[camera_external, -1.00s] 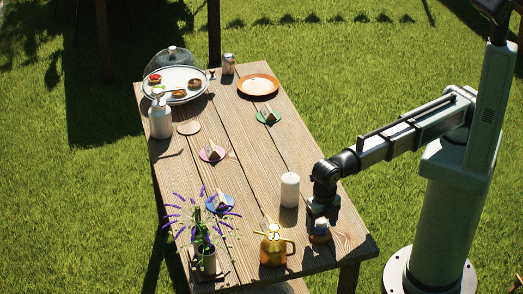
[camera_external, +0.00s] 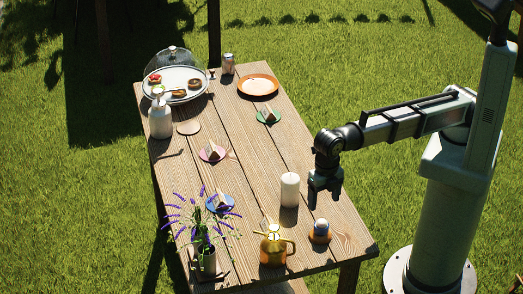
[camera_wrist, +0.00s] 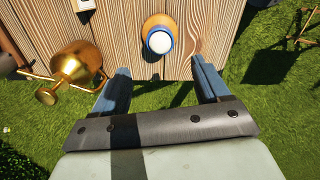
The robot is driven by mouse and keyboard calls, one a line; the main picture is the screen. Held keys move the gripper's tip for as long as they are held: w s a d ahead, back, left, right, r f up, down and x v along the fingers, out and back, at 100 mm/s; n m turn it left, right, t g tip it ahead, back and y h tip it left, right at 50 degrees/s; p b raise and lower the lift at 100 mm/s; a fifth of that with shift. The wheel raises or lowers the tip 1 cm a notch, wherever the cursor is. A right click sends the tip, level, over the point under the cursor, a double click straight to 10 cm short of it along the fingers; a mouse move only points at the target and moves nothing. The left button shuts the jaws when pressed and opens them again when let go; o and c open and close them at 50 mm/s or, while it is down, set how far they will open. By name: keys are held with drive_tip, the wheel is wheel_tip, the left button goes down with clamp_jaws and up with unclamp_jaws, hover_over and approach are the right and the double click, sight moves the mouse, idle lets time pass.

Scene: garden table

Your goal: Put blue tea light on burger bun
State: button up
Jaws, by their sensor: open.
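The blue tea light (camera_wrist: 159,41), a white disc in a blue rim, sits on top of the orange-brown burger bun (camera_wrist: 158,21) near the table's front right corner. In the external view the tea light (camera_external: 321,225) also rests on the bun (camera_external: 320,237). My gripper (camera_external: 324,199) is open and empty, raised above the table and apart from the bun. In the wrist view the two fingers of my gripper (camera_wrist: 160,84) are spread wide with nothing between them, and the tea light lies beyond their tips.
A white pillar candle (camera_external: 290,190) stands beside my gripper. A gold watering can (camera_external: 273,246) is left of the bun. A potted lavender (camera_external: 205,255) stands farther left. Several small plates, an orange plate (camera_external: 258,85) and a domed cake stand (camera_external: 175,85) occupy the far part.

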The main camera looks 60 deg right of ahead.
drive_tip(key=shift+r, duration=0.85)
